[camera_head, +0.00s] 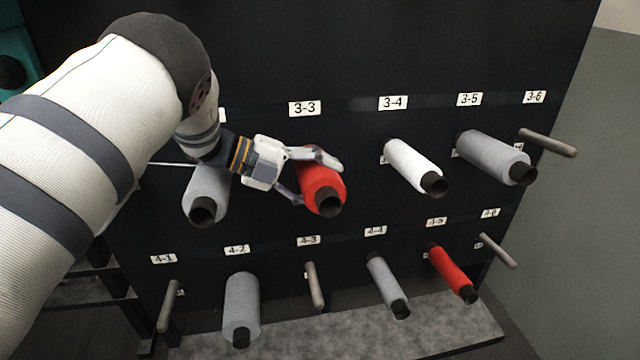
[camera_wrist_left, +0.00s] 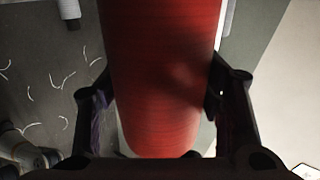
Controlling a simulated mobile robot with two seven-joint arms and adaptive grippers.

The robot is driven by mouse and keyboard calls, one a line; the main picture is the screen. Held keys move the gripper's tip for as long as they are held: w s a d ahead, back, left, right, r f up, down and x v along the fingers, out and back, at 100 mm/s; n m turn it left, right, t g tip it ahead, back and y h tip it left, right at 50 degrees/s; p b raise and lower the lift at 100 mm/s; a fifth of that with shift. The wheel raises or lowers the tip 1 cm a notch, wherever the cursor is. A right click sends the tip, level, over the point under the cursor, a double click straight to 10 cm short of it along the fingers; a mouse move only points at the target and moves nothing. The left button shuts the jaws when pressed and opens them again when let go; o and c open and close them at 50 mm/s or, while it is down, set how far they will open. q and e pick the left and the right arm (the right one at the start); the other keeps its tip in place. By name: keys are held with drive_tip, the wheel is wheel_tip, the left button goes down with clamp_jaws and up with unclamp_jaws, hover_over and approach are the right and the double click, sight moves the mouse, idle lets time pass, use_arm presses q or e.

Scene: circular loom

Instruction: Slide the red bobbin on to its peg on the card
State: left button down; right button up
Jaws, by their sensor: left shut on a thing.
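A red bobbin (camera_head: 324,188) with a dark core sits at the position below label 3-3 on the black card (camera_head: 400,60), its open end facing outward and down. My left gripper (camera_head: 318,176) comes from the left with its fingers on either side of this bobbin and is shut on it. In the left wrist view the red bobbin (camera_wrist_left: 160,80) fills the middle between the two dark fingers. The peg at 3-3 is hidden behind the bobbin, so I cannot tell how far the bobbin is on it. My right gripper is not in view.
A grey bobbin (camera_head: 207,190) is close on the left, a white one (camera_head: 413,165) on the right. Another red bobbin (camera_head: 452,272) is at 4-5. Bare pegs stick out at 3-6 (camera_head: 548,142), 4-1 (camera_head: 168,306), 4-3 (camera_head: 315,286) and 4-6 (camera_head: 497,250).

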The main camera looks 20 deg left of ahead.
use_arm(q)
drive_tip(key=shift+w, duration=0.1)
idle(0.3)
drive_tip(key=shift+w+a, duration=0.1)
drive_tip(key=shift+c, duration=1.9)
unclamp_jaws()
drive_tip(key=shift+a, duration=0.15)
drive_tip(key=v, duration=0.7)
drive_tip(key=shift+a+r, duration=0.1)
drive_tip(key=shift+r, duration=0.05)
